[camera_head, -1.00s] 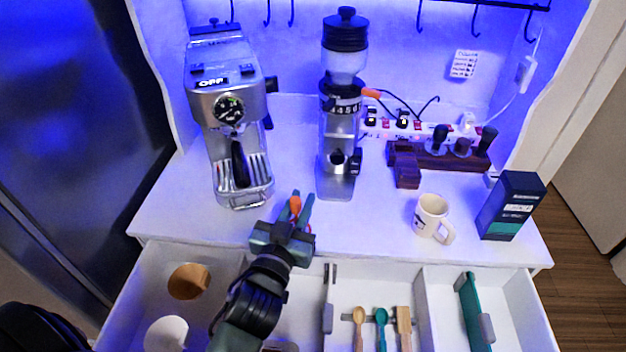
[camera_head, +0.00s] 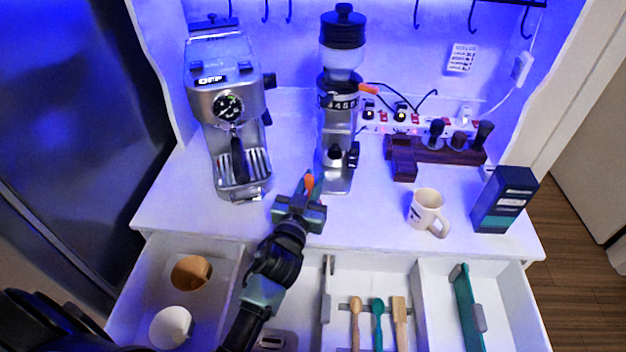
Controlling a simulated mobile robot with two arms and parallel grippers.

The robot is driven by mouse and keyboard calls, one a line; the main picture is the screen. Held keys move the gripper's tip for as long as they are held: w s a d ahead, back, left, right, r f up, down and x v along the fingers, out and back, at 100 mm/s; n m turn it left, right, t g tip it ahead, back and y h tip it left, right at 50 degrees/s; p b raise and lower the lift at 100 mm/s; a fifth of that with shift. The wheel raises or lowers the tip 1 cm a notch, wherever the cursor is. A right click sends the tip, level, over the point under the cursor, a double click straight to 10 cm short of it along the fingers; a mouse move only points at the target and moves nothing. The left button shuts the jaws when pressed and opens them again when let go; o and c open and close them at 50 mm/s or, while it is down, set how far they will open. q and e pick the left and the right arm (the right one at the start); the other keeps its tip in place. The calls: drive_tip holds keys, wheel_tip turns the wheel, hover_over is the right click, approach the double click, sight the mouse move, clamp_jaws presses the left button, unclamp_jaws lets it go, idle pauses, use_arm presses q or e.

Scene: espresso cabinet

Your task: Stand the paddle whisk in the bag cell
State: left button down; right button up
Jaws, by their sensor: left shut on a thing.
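My left gripper (camera_head: 308,192) is above the front of the white counter, in front of the grinder. It is shut on a small orange thing (camera_head: 309,182), whose end shows between the fingers. The rest of it is hidden, so I cannot tell if it is the paddle whisk. The open drawer (camera_head: 229,246) below has several cells. One holds a wooden spoon (camera_head: 355,310), a teal spoon (camera_head: 378,312) and a flat wooden tool (camera_head: 400,315). The right cell holds a long green clip (camera_head: 466,300). No cell is clearly marked as the bag cell. My right gripper is not in view.
An espresso machine (camera_head: 228,100) and a grinder (camera_head: 342,110) stand behind. A mug (camera_head: 426,209), a dark box (camera_head: 504,200) and a wooden tool stand (camera_head: 440,152) are at the right. The left cell holds brown filters (camera_head: 190,272) and a white cone (camera_head: 171,327).

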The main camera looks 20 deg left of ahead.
use_arm(q)
drive_tip(key=shift+f, duration=0.15)
drive_tip(key=c, duration=1.3)
unclamp_jaws()
